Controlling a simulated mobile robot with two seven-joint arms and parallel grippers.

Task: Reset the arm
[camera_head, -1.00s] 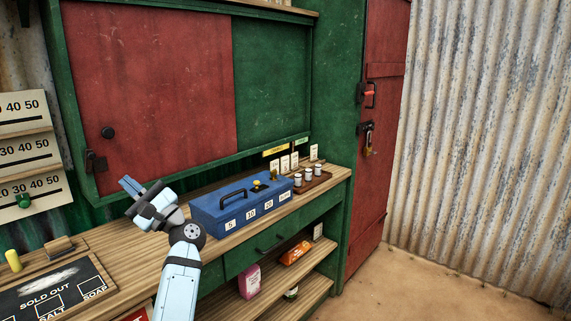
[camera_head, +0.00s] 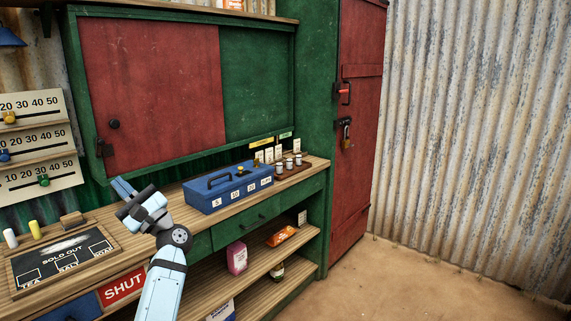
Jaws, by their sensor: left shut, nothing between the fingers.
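My left arm comes up from the bottom of the head view. Its gripper (camera_head: 124,189) is shut and empty. It is seen over the wooden counter (camera_head: 188,221), left of the blue cash box (camera_head: 229,187), and its fingers point up and to the left. It appears apart from the box, and no object is in it. My right gripper is not in view.
The sold-out board (camera_head: 62,258) lies on the counter at the left. A rack of small weights (camera_head: 291,168) stands right of the box. Below are shelves with a pink packet (camera_head: 237,258) and an orange packet (camera_head: 281,236). A red door (camera_head: 357,190) stands right; bare floor (camera_head: 400,285) is free.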

